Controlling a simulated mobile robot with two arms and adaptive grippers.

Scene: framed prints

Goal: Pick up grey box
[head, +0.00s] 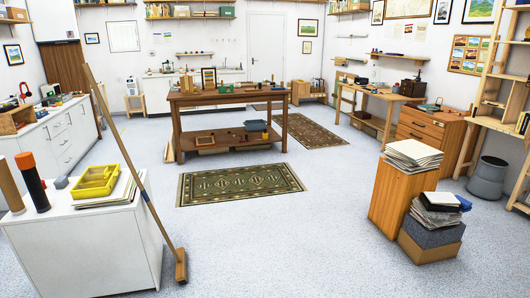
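Neither of my grippers shows in the head view. Several grey things are in view, and I cannot tell which one is the grey box. A small grey block (61,183) lies on the white cabinet at the lower left, beside a yellow tray. A dark grey box-like block (432,234) sits in a stack at the lower right, on a brown box and under papers. A grey-blue open bin (255,126) stands on the lower shelf of the wooden worktable (225,97) in the middle of the room.
A wooden pedestal (398,197) with papers stands right. A grey bin (487,178) stands farther right. The central floor is clear around a green rug (240,184).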

